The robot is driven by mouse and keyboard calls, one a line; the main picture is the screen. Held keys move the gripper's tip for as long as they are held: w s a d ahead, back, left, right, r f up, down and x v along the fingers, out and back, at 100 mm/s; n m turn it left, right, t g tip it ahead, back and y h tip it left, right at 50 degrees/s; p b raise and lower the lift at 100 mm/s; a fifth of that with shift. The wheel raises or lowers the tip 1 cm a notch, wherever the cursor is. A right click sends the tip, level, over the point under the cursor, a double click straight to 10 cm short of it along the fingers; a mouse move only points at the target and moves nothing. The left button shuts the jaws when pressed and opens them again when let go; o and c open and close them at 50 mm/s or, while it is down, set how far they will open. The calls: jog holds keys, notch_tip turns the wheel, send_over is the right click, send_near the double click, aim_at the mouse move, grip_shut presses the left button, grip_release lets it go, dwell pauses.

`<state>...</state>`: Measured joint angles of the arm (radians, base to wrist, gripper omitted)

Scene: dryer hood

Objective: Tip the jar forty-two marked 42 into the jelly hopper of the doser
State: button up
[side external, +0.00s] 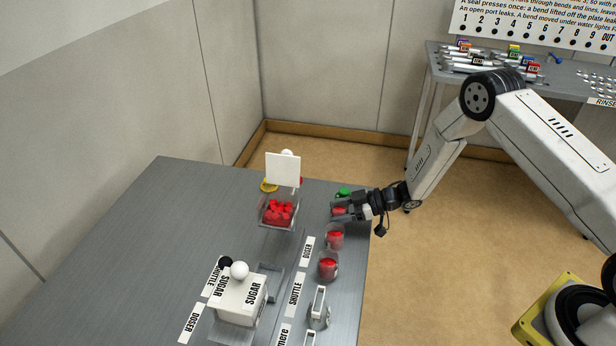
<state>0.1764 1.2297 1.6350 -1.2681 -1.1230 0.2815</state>
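My gripper (345,209) is at the right edge of the grey table, pointing left. No number 42 is legible on any jar. A clear open bin (265,216) holding red pieces stands left of the gripper, below a blank white panel (283,170); it may be the jelly hopper.
A white SUGAR box (240,302) with a white knob and a black knob stands at the front. DOSER (307,250) and SHUTTLE (296,292) labels lie on the table. A small green thing (343,192) sits just behind the gripper. The table's left side is clear.

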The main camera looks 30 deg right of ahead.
grip_shut()
jog(key=shift+r, duration=0.15)
jog(key=shift+r, duration=0.8)
jog(key=s+d+r, duration=0.1)
jog(key=s+r, duration=1)
jog(key=s, duration=0.3)
jog(key=shift+d, duration=0.2)
